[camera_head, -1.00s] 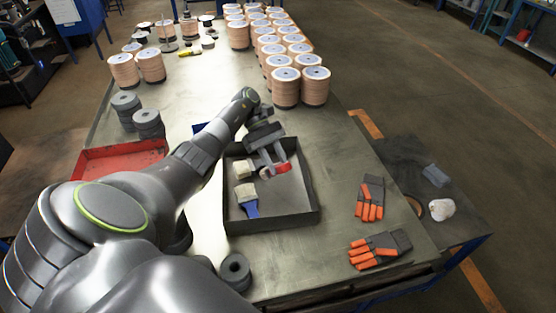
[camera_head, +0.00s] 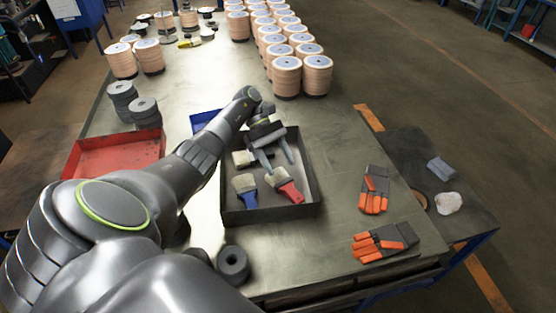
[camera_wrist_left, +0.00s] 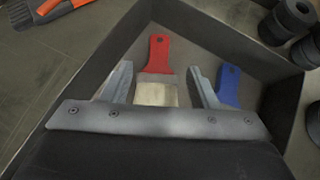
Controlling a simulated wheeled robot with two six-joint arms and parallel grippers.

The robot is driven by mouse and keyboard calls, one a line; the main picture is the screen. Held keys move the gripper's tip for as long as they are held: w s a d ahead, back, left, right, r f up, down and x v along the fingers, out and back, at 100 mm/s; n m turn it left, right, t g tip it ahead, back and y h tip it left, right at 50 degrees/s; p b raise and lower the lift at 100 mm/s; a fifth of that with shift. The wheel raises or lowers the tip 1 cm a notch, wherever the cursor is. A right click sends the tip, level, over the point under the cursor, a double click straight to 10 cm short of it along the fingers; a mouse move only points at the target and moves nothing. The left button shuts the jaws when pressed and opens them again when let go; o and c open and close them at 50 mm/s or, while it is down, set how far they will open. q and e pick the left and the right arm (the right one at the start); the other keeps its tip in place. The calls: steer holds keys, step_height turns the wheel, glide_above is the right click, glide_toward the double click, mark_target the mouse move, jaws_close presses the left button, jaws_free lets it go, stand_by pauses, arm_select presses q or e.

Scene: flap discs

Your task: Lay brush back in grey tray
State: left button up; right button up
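The grey tray (camera_head: 270,214) stands mid-table, and its wall also shows in the left wrist view (camera_wrist_left: 82,58). A brush with a red handle (camera_head: 291,191) lies inside it, handle toward the front right. In the left wrist view this brush (camera_wrist_left: 158,56) is between the fingers, with gaps on both sides. My left gripper (camera_head: 275,157) is open above the tray, just behind the brush. A blue-handled brush (camera_head: 249,197) lies to its left. Another pale-bristled brush (camera_head: 244,157) lies farther back, partly hidden by my gripper. My right gripper is not in view.
Orange-grey gloves (camera_head: 374,190) lie right of the tray. A red tray (camera_head: 118,153) is at the left, with a blue one (camera_head: 204,122) behind my arm. Disc stacks (camera_head: 287,76) fill the back.

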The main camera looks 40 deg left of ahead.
arm_select(q)
steer(key=shift+p+v, duration=1)
steer(key=shift+v, duration=0.2)
steer(key=v, duration=0.5)
steer(key=shift+r+p, duration=0.1)
steer(key=shift+p, duration=0.25)
